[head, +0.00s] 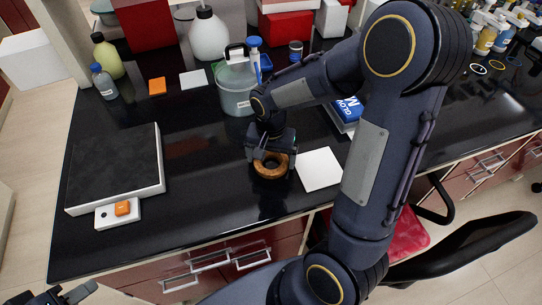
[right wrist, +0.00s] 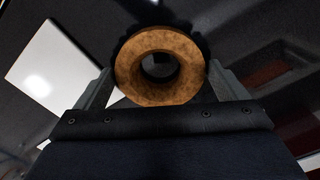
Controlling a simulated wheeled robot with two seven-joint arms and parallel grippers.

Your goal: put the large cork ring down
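The large cork ring (head: 270,171) is brown with a round hole. It is at or just above the black bench top near its front edge; I cannot tell whether it touches the bench. My right gripper (head: 272,160) reaches down over it, one finger on each side. In the right wrist view the ring (right wrist: 133,70) sits between the fingertips of the gripper (right wrist: 160,68), which is shut on it. My left gripper (head: 68,297) shows only partly at the bottom left, away from the bench, and its opening is unclear.
A white square plate (head: 320,169) lies just right of the ring. A lidded pot (head: 236,92) stands behind it. A black-topped slab (head: 115,168) lies at the left. A blue-and-white box (head: 346,112) is behind the plate. The bench between slab and ring is clear.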

